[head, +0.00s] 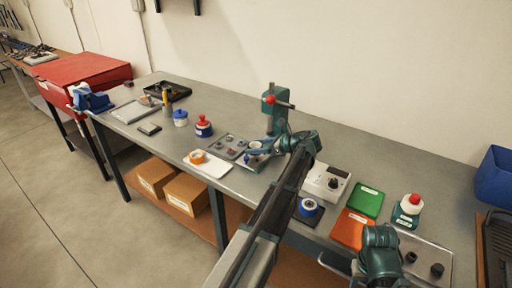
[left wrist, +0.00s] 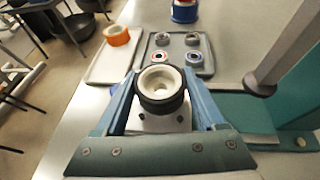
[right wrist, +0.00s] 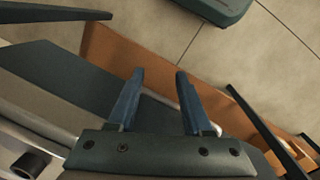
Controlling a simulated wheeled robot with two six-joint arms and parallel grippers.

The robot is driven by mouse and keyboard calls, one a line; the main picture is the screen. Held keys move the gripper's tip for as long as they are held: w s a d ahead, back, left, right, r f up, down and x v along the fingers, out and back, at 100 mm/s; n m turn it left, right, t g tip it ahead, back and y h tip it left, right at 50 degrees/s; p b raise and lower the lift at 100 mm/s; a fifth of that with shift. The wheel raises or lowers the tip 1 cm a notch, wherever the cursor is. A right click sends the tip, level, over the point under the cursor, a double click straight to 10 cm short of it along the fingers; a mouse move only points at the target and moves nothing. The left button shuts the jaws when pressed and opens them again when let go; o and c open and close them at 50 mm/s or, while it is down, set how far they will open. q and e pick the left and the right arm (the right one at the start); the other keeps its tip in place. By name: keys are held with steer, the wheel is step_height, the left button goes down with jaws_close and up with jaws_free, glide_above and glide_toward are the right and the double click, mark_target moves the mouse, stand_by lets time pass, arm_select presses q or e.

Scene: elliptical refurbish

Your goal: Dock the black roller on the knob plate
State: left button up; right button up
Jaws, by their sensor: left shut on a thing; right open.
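The black roller (left wrist: 161,88), a black ring with a cream hub, is between my left gripper's blue fingers (left wrist: 160,100) in the left wrist view. My left gripper (head: 255,149) is shut on it near the table's middle; the head view barely shows the roller. A pale plate with dark dots (left wrist: 166,123) shows just under the roller; I cannot tell whether they touch. A grey plate with dark upright knobs (head: 415,238) lies at the right, partly behind my right arm. I cannot tell which is the knob plate. My right gripper (right wrist: 155,100) is open and empty.
A grey plate with several small rings (head: 228,147) and a white plate with an orange roller (head: 197,157) lie left of my left gripper. A green press (head: 273,108) stands behind it.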

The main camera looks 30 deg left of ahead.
arm_select(q)
steer(key=shift+f+b, duration=0.85)
steer(key=shift+b, duration=0.05)
steer(key=o, duration=1.2)
steer(key=shift+d+r, duration=0.1)
steer(key=shift+p+v, duration=2.2)
steer(key=shift+v, duration=3.25)
